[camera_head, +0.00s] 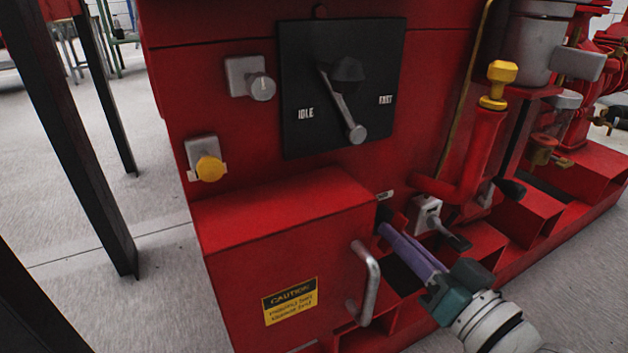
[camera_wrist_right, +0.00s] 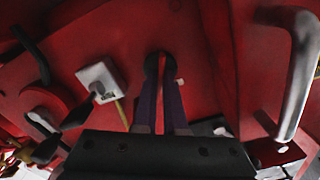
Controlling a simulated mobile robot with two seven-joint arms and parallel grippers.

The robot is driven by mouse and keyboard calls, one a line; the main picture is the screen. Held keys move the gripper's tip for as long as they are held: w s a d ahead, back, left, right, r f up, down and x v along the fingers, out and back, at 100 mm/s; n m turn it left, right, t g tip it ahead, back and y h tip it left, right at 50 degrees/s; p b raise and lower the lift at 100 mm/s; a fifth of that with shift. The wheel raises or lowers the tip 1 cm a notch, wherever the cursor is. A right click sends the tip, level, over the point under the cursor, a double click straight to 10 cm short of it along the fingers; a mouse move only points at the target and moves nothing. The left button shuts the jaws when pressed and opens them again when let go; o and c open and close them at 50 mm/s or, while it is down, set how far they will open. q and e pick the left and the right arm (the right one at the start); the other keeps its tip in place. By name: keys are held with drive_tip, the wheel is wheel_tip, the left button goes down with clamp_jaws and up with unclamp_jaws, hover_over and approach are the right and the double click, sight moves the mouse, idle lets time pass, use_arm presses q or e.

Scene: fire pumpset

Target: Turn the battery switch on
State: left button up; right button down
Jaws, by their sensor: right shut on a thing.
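My right gripper (camera_head: 385,222) reaches in from the lower right with long purple fingers. Its dark fingertips are at the red pumpset panel, just right of the red box. A small white label (camera_head: 385,195) sits just above the fingertips. My left gripper is not in view.
A grey switch plate with a dark lever (camera_head: 430,212) is close right of the fingers; it also shows in the wrist view (camera_wrist_right: 101,80). A grey handle (camera_head: 368,285) sticks out from the red box (camera_head: 270,235) at left. The IDLE lever panel (camera_head: 300,85) is above.

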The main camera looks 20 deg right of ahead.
drive_tip(key=n, duration=0.5)
drive_tip(key=shift+f, duration=0.1)
idle(0.7)
drive_tip(key=c, duration=1)
unclamp_jaws()
drive_tip(key=shift+s+p, duration=0.1)
drive_tip(key=shift+p, duration=0.2)
drive_tip(key=s+p, duration=0.1)
drive_tip(key=s, duration=0.2)
drive_tip(key=s+p, duration=0.1)
drive_tip(key=s, duration=0.2)
drive_tip(key=s+p, duration=0.1)
drive_tip(key=s, duration=0.2)
drive_tip(key=shift+s+d, duration=0.4)
